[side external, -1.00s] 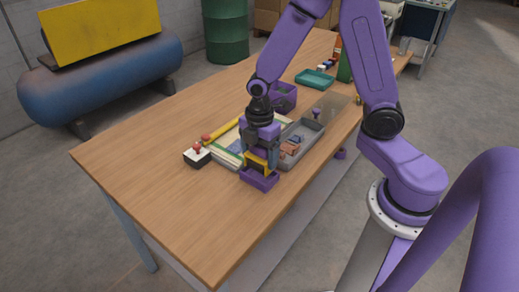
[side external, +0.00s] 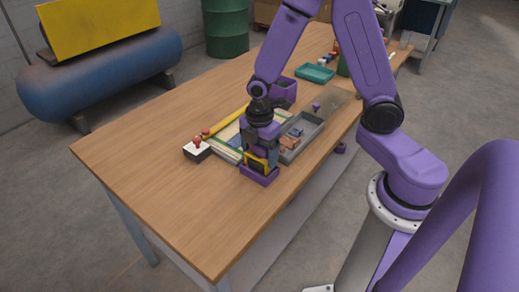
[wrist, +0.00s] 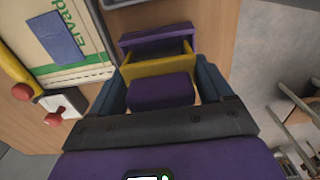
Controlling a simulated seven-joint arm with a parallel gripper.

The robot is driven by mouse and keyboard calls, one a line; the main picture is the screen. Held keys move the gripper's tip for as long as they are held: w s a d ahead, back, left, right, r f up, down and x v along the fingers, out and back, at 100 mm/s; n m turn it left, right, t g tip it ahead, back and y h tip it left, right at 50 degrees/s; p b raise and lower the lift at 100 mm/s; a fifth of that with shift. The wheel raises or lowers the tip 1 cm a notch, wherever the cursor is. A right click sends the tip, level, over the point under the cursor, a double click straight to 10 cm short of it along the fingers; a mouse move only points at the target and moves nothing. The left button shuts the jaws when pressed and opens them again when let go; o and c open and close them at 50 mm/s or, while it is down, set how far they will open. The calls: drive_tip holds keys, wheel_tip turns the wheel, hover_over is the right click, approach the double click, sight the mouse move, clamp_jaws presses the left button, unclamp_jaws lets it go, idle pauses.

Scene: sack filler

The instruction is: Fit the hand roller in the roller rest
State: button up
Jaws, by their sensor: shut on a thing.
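My gripper (wrist: 165,95) is shut on the hand roller, which has a purple block-shaped part (wrist: 160,91) between the fingers and a yellow frame (wrist: 158,66). The yellow frame also shows in the side view (side external: 260,161), below the fingers. The roller rest (wrist: 150,37) is a small purple open box on the table near its front edge; it also shows in the side view (side external: 260,177). The roller's lower end is at the rest's opening. The fingers and frame hide whether it is fully seated.
A cream sack (wrist: 65,45) with green print lies left of the gripper, beside a yellow rod (wrist: 16,72) and a white box (side external: 197,150) with a red knob. A grey tray (side external: 300,138) with small parts is close on the right. The table's near left is clear.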

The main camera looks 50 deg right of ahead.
drive_tip(key=shift+f, duration=0.55)
drive_tip(key=o, duration=1)
drive_tip(key=shift+c, duration=0.2)
wheel_tip(320, 180, up, 17)
drive_tip(key=s+f+m, duration=0.2)
drive_tip(key=s+m, duration=0.3)
drive_tip(key=s, duration=1.5)
drive_tip(key=shift+a+f, duration=0.35)
drive_tip(key=shift+a, duration=0.05)
